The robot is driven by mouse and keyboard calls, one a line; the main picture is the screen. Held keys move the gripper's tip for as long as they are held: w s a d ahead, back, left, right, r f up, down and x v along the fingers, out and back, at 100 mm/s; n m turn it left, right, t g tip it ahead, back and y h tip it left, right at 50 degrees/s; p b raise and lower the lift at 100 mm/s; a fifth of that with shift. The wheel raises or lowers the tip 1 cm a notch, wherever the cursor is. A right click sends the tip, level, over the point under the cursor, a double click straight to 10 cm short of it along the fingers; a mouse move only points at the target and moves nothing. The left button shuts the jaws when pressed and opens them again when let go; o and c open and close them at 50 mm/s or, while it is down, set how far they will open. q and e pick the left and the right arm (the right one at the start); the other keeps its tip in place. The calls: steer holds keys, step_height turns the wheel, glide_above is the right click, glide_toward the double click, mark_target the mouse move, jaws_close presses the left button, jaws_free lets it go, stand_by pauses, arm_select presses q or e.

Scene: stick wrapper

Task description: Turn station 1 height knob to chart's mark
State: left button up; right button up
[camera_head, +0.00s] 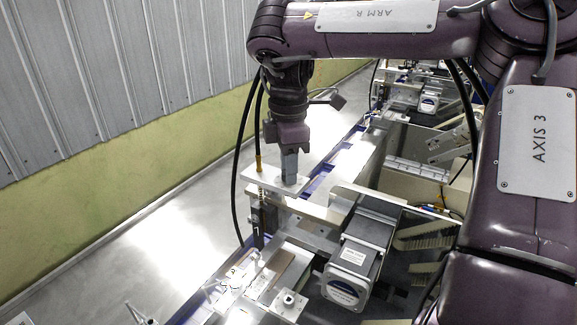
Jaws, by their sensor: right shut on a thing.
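My right gripper (289,168) points straight down at a pale flat plate (262,181) on top of the near station. Its grey fingers are closed on the height knob at this plate. The knob itself is hidden by the fingers, so its setting cannot be read. A slim upright post with a brass-coloured fitting (258,163) stands beside the gripper. No chart can be made out in this view. My left gripper is not in view.
A boxy grey motor (346,284) with a white label sits in front of the plate, to the right. Metal brackets and blocks (289,304) lie at the bottom. A similar station (428,98) stands farther back. Bare shiny floor (150,225) lies to the left.

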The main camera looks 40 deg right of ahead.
steer(key=o, duration=1)
steer(key=shift+r, duration=0.35)
step_height(320, 180, up, 4)
steer(key=shift+d+r, duration=0.1)
steer(key=shift+r+p, duration=0.7)
steer(key=shift+r, duration=0.8)
